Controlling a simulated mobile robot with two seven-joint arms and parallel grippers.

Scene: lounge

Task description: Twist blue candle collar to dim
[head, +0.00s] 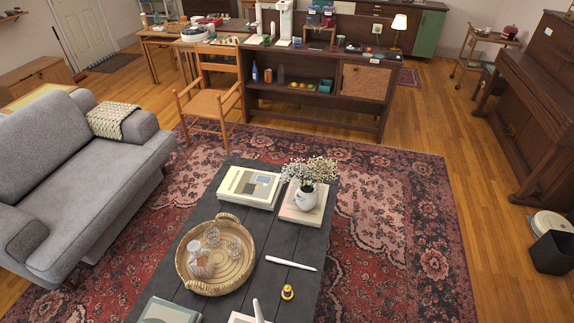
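I cannot make out a blue candle with a collar for certain. On the dark coffee table (228,218), a small yellow object (287,292) with a dark middle stands near the right edge; it is too small to tell what it is. Small blue items (313,14) show at the back on the dark sideboard (290,101), also too small to name. A blue bottle (254,73) stands on the sideboard's lower shelf. Neither of my grippers is in view.
The coffee table also holds a wicker tray (247,262) with glassware, a white stick (290,264), books (248,187) and a flower vase (307,197). A grey sofa (75,185) stands left, a wooden chair (212,95) before the sideboard. The rug (405,220) at right is clear.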

